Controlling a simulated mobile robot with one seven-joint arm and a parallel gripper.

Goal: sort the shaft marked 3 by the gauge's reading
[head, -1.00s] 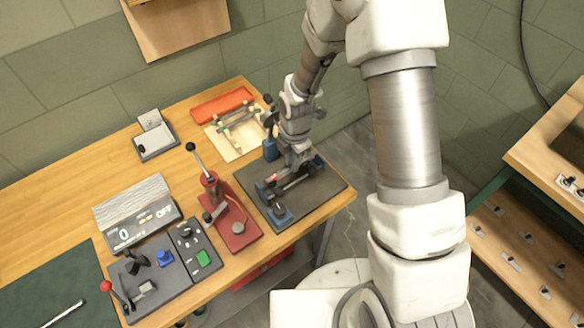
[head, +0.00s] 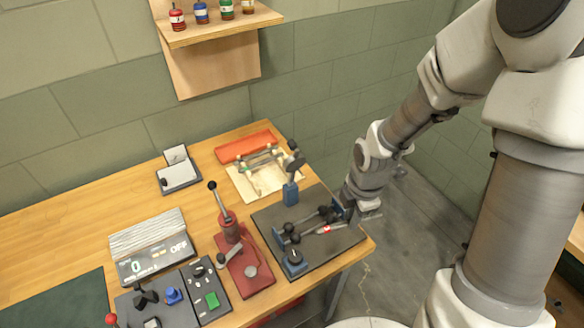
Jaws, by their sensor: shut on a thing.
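A thin grey shaft with a red-and-white mark (head: 326,229) is over the front right of a dark mat; I cannot read its number. My gripper (head: 346,210) is at the mat's right edge, at the shaft's right end, and appears shut on it; its fingertips are hard to make out. A fixture with blue end blocks and black round parts (head: 294,257) is on the mat, just beside the shaft. A blue post with a dark head (head: 291,190) stands behind it. A display box (head: 150,262) at left shows 0 and OFF.
A red lever press (head: 243,265) stands left of the mat (head: 275,215). A control panel with a green button (head: 211,299) is at front left. An orange tray (head: 248,146) and a board with rods (head: 262,178) lie behind.

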